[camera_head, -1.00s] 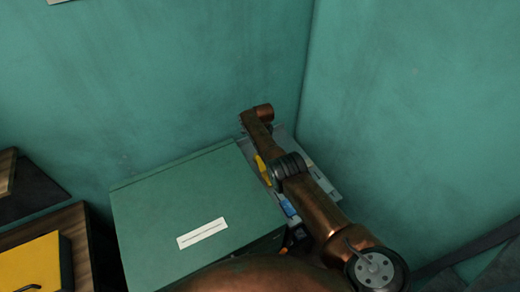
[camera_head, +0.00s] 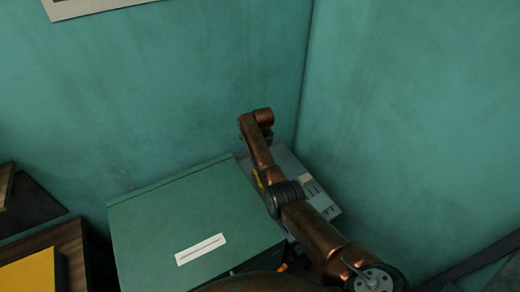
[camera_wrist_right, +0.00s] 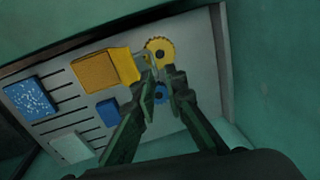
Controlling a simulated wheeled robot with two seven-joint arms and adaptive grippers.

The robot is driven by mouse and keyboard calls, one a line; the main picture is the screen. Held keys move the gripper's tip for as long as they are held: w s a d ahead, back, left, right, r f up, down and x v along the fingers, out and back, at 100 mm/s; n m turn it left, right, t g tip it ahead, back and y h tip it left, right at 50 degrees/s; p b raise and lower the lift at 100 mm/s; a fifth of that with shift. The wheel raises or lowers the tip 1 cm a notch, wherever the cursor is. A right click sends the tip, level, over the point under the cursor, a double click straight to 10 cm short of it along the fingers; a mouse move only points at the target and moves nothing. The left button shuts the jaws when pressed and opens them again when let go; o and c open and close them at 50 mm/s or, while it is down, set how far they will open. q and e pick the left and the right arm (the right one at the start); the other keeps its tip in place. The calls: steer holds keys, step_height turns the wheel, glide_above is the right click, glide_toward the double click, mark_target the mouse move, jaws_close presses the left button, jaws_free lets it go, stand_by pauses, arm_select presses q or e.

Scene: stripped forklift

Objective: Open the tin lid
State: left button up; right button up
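A large green box (camera_head: 175,218) with a flat top and a white label (camera_head: 201,249) stands at the lower middle of the head view. Its top lies flat; I cannot tell for sure that it is the tin. My right arm reaches past the box's right side, and its gripper is hidden in the head view. In the right wrist view, my right gripper (camera_wrist_right: 160,72) has its two fingers apart, with a narrow gap at the tips. The fingertips are over a grey panel (camera_wrist_right: 205,60), close to a yellow gear (camera_wrist_right: 162,49). My left gripper is out of view.
The panel carries a yellow block (camera_wrist_right: 103,71), blue blocks (camera_wrist_right: 31,99), a blue gear (camera_wrist_right: 160,94) and dark slots. Green walls (camera_head: 400,110) meet in a corner behind it. A wooden shelf (camera_head: 52,240) with a yellow item (camera_head: 30,275) stands left.

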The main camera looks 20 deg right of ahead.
steer(key=r, duration=0.3)
steer(key=s+r, duration=0.1)
steer(key=r, duration=0.1)
steer(key=shift+d+r, duration=0.15)
steer(key=shift+r, duration=0.1)
